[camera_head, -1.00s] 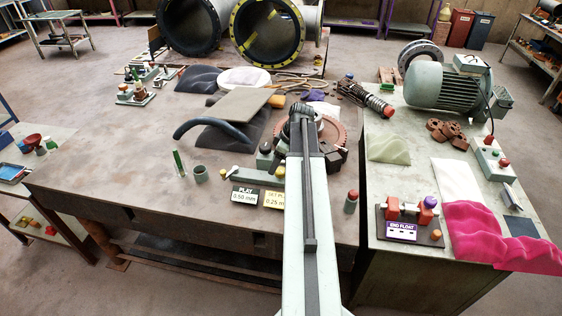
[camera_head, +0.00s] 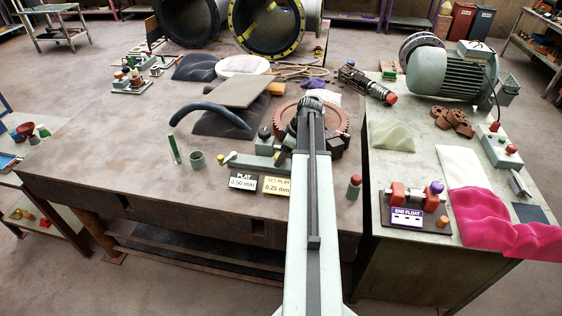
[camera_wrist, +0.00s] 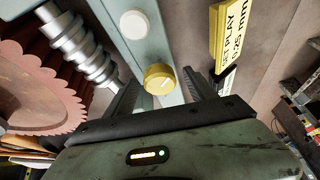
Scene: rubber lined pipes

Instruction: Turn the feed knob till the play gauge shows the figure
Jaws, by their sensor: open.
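The feed knob (camera_wrist: 159,79) is yellow with a pale pointer line, on a pale green housing in the wrist view. My gripper (camera_wrist: 161,84) is open, its dark fingers on either side of the knob in the picture; I cannot tell whether they touch it. In the head view my arm hides the knob and gripper tips. The play gauge (camera_head: 243,181) reads 0.50 mm. The yellow set-play card (camera_head: 276,187) beside it shows 0.25 mm and is also in the wrist view (camera_wrist: 230,35). A reddish gear wheel (camera_head: 340,118) meets a steel worm (camera_wrist: 80,45).
A white round button (camera_wrist: 134,24) sits on the housing near the knob. A red-capped cylinder (camera_head: 354,188) stands right of my arm. The front left bench top is clear.

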